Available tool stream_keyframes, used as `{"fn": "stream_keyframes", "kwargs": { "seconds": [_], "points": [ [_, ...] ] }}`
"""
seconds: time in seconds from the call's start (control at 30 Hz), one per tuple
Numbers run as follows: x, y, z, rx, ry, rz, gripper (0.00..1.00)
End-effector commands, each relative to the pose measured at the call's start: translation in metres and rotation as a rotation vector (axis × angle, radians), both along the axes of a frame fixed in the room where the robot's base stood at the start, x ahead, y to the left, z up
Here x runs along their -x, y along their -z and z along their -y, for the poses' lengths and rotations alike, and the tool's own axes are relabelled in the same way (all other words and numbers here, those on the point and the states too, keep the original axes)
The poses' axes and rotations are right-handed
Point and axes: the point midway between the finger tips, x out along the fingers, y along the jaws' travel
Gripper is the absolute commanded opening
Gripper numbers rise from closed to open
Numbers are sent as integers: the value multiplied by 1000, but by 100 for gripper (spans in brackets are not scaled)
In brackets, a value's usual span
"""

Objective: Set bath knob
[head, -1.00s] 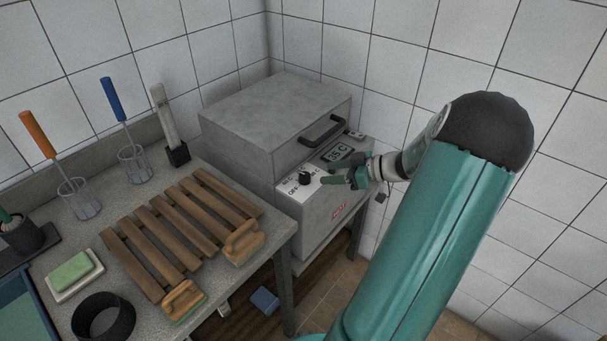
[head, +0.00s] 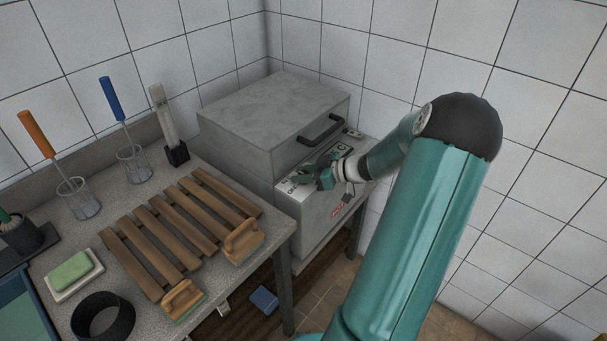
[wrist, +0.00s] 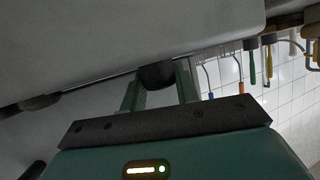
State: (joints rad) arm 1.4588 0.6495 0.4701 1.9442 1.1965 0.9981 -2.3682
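The grey metal bath (head: 322,224) has a sloping front panel with a pale label and a display (head: 340,153). In the head view my gripper (head: 299,177) is at the left part of this panel, over the knob, and hides it. In the wrist view the round black bath knob (wrist: 157,75) sits between the two green fingers of my gripper (wrist: 158,88). The fingers meet both sides of the knob with no clear gap. The knob's pointer and the label marks around it are hidden.
The bath's lid (head: 275,105) with its black handle (head: 322,129) is just behind the panel. On the left, a worktop holds a wooden slatted rack (head: 180,230), brushes, two glass beakers and a black ring (head: 103,317). Tiled walls stand behind and to the right.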

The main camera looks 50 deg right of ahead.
Motion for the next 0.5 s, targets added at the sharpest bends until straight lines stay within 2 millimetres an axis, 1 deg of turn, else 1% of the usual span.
{"fn": "stream_keyframes", "kwargs": {
  "seconds": [0.03,0.07,0.1,0.37,0.5],
  "points": [
    [0,0,0,0,-1,0,15],
    [0,0,0,0,-1,0,9],
    [0,0,0,0,-1,0,8],
    [1,-1,0,-2,20,0,8],
    [1,0,-1,-2,67,0,8]
  ]
}}
